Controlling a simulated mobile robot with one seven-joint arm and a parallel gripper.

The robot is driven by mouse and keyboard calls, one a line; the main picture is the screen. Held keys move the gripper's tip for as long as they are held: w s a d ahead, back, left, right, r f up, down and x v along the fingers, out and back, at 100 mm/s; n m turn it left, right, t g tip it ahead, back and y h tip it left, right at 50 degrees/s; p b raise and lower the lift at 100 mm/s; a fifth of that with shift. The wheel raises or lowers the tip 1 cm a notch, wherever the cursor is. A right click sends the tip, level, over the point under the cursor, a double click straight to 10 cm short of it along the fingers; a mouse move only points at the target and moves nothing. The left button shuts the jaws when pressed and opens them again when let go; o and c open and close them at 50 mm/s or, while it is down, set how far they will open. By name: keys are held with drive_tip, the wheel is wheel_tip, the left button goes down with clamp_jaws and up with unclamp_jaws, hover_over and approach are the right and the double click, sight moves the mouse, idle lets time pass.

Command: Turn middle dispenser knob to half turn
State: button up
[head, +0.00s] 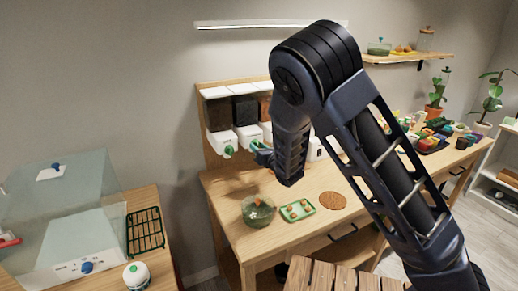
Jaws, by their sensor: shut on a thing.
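The dispensers stand side by side in a wooden rack (204,108) on the wall above the bench. The left dispenser (219,138) is white with a green knob (228,151) in plain view. The middle dispenser (247,131) has a dark window and a white lower front. Its green knob (254,144) is partly covered by my gripper (259,150), which is shut on it. The knob's exact turn angle is too small to tell. The dispenser to the right (265,107) is mostly hidden behind my arm.
On the bench (240,186) below are a glass bowl (258,210), a green tray (297,211) and a round cork mat (332,201). A clear-sided case (60,225) and a dark wire rack (145,231) stand at left. Potted plants and small pots crowd the right.

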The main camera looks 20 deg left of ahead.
drive_tip(key=m, duration=1.1)
drive_tip(key=m+t+h, duration=0.1)
drive_tip(key=m, duration=1)
drive_tip(key=m+t, duration=0.1)
drive_tip(key=m, duration=1)
drive_tip(key=shift+s+a+r+m+h, duration=0.1)
drive_tip(key=shift+m+h, duration=0.2)
drive_tip(key=shift+m, duration=1.9)
drive_tip(key=o, duration=1)
